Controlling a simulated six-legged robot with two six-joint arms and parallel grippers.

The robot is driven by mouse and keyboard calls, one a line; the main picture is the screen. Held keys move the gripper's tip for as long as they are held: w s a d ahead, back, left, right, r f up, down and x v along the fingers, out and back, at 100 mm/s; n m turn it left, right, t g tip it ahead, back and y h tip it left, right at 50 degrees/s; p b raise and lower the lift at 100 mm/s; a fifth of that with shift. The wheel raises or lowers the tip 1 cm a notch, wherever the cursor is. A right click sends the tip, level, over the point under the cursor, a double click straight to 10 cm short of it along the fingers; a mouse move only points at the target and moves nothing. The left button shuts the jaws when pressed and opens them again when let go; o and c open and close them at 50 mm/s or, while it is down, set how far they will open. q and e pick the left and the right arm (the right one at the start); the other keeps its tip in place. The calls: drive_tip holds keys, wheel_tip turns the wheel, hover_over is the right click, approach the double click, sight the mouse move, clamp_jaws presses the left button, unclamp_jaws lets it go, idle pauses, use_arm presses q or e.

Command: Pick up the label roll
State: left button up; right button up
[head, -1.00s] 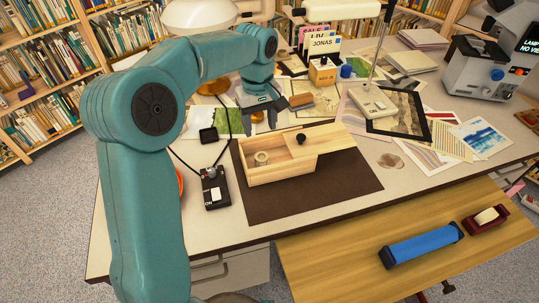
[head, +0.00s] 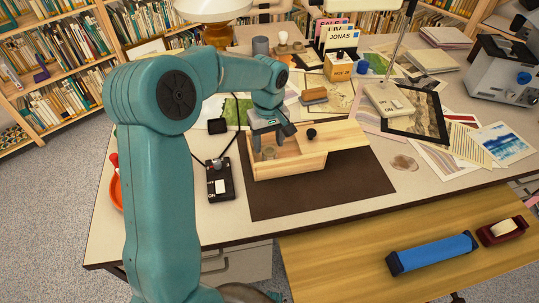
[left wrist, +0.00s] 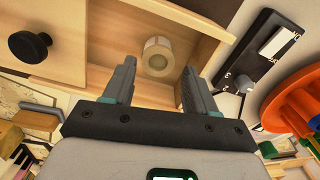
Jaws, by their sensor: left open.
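The label roll (left wrist: 158,55) is a small pale roll with a hollow core, lying inside the open part of a wooden box (head: 302,167). It also shows in the head view (head: 268,152), partly behind my gripper. My left gripper (left wrist: 157,82) is open and empty, with its fingers pointing at the roll from just above the box; in the head view (head: 268,139) it is over the box's left part. The roll appears between the lines of the two fingers but apart from them. The lid (head: 345,136) with a black knob (head: 311,133) covers the right side. My right gripper is out of view.
The box stands on a dark brown mat (head: 350,185). A black switch box (head: 220,180) with a cable is left of it, and an orange bowl (head: 116,190) further left. A framed print (head: 418,115) and papers lie to the right. The mat's front is clear.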

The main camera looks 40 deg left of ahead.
sight(270, 151)
use_arm(q)
wheel_tip(270, 151, down, 5)
drive_tip(key=shift+d+r, duration=0.1)
drive_tip(key=shift+d, duration=0.05)
drive_tip(key=c, duration=0.8)
drive_tip(key=shift+w, duration=0.1)
